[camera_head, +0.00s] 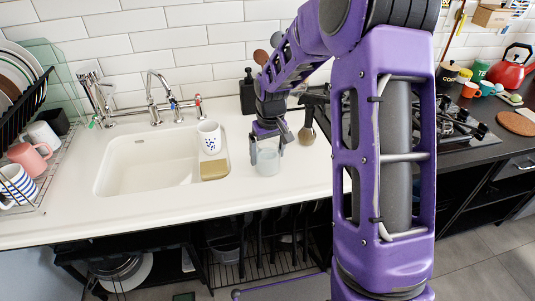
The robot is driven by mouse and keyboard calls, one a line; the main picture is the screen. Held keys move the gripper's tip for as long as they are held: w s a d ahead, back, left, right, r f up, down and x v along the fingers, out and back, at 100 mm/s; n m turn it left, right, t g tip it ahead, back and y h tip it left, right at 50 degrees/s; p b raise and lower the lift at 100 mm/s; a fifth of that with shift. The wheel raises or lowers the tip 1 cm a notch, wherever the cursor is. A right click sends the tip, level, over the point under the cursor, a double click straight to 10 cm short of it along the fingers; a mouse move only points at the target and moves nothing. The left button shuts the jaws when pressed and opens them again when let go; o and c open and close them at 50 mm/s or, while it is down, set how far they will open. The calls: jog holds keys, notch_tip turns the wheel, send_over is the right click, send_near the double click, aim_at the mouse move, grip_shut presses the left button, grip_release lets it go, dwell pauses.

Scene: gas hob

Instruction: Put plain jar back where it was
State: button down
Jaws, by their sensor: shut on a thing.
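The plain jar (267,162) is a clear, pale glass jar over the white counter, just right of the sink. My gripper (268,138) points down and is shut on the upper part of the jar. The jar looks upright. I cannot tell whether its base touches the counter. My gripper hides part of its rim.
Left of the jar, a white spotted cup (209,137) stands by a tan sponge or block (214,170) at the edge of the sink (145,165). A black soap bottle (248,92) stands behind. A brown bottle (307,130) is close right. The gas hob (455,125) lies further right.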

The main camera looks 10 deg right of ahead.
jog(key=shift+f, duration=0.1)
grip_release()
notch_tip(320, 180, up, 12)
jog(key=s+p, duration=0.1)
jog(key=p, duration=0.1)
jog(key=shift+s+d, duration=0.15)
jog(key=shift+s, duration=0.05)
